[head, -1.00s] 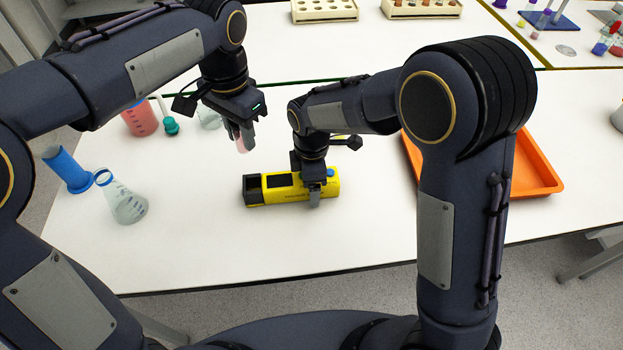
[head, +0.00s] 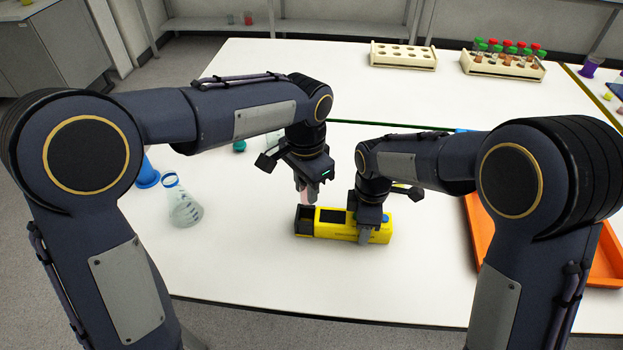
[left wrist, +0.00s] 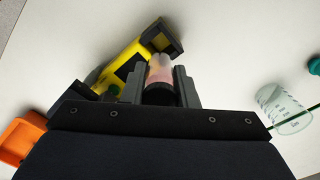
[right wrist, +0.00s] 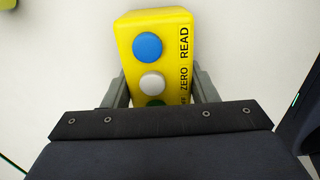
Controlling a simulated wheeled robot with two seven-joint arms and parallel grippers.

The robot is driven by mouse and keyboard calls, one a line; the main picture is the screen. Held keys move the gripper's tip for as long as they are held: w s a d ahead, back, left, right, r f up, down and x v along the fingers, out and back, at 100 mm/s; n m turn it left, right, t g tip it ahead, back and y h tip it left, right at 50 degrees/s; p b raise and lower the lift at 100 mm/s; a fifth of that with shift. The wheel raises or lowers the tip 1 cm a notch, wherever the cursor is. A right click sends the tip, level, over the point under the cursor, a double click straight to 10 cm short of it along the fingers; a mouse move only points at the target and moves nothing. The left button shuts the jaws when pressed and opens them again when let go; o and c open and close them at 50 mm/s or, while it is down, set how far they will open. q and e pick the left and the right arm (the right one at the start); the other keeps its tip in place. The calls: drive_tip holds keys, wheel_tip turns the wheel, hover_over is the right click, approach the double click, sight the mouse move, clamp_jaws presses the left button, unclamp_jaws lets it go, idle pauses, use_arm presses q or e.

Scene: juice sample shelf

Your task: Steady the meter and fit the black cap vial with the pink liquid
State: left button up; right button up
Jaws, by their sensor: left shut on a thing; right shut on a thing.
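The yellow meter (head: 343,228) lies on the white table, its dark open end (head: 304,221) toward the left. My right gripper (head: 366,232) is shut on the meter's right part. The right wrist view shows the meter (right wrist: 155,60) between the fingers, with blue, white and green buttons. My left gripper (head: 307,190) is shut on the vial (left wrist: 160,74), which holds pink liquid and has a black cap at the palm side. The vial hangs just above and behind the meter's dark end. In the left wrist view the meter's dark end (left wrist: 162,38) lies beyond the vial, apparently apart from it.
A flask (head: 184,207) stands left of the meter, near a blue cylinder (head: 147,174). An orange tray (head: 482,240) lies at the right. Two racks, one with empty holes (head: 403,56) and one with capped tubes (head: 503,66), stand at the back. The table in front is clear.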

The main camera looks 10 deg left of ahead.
sight(306, 208)
use_arm(q)
drive_tip(key=shift+f, duration=2)
drive_tip(key=shift+f, duration=1.4)
drive_tip(key=shift+r, duration=0.1)
drive_tip(key=shift+r, duration=1.1)
drive_tip(key=shift+f, duration=1.1)
drive_tip(key=shift+r, duration=1.1)
drive_tip(key=shift+f, duration=1.05)
drive_tip(key=shift+r, duration=1.05)
